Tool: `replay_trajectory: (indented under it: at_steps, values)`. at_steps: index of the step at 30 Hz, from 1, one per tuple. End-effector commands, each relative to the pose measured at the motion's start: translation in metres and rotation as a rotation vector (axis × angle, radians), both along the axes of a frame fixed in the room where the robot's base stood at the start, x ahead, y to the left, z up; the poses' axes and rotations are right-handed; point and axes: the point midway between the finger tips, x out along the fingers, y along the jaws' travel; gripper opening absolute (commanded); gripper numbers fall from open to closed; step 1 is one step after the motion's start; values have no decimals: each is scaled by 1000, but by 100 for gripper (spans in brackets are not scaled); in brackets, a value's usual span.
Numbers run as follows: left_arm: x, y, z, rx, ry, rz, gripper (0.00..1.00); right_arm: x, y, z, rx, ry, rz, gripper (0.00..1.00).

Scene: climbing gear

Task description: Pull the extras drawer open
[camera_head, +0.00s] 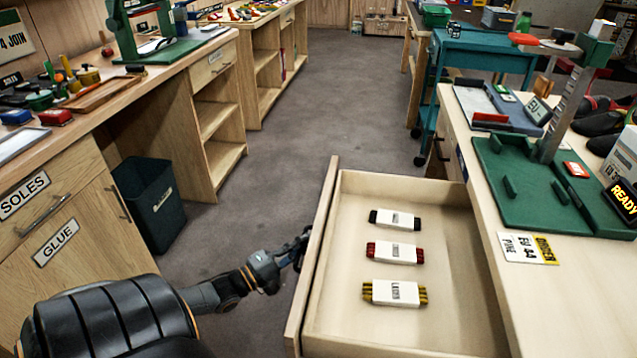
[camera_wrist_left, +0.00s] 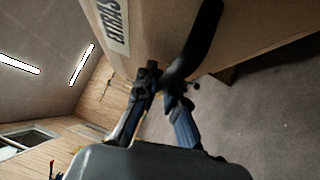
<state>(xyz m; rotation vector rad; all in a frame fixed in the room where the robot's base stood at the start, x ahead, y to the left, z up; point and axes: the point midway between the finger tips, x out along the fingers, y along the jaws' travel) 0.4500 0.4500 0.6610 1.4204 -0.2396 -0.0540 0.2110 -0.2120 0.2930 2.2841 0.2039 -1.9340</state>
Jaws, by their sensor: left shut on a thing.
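The extras drawer (camera_head: 345,190) stands well out from the right-hand bench in the head view. Three banded bundles lie inside it: a black one (camera_head: 395,219), a red one (camera_head: 395,253) and a yellow one (camera_head: 395,292). My left gripper (camera_head: 303,240) is at the outer side of the drawer front (camera_head: 318,250). In the left wrist view my left gripper (camera_wrist_left: 163,88) is shut on the dark curved handle (camera_wrist_left: 195,45). The drawer front there carries a partly visible label (camera_wrist_left: 112,22). My right gripper is not in view.
The right-hand bench (camera_head: 500,270) holds a green board (camera_head: 530,180) with an upright gauge. A dark bin (camera_head: 148,205) stands by the left-hand cabinets. A teal cart (camera_head: 480,50) is farther back. The grey floor between the benches is clear.

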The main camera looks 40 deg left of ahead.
Motion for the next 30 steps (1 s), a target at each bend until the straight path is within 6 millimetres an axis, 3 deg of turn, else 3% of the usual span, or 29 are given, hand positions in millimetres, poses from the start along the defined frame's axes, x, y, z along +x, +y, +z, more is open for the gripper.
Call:
replay_trajectory:
  at_steps: [16, 17, 18, 30]
  values:
    - [-6, 7, -1, 0, 2, -1, 0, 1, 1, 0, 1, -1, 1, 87]
    - [-6, 7, -1, 0, 2, -1, 16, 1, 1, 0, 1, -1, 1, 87]
    - [-6, 7, -1, 0, 2, -1, 20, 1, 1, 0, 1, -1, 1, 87]
    - [-13, 8, -3, 0, 4, -1, 20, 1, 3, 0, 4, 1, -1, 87]
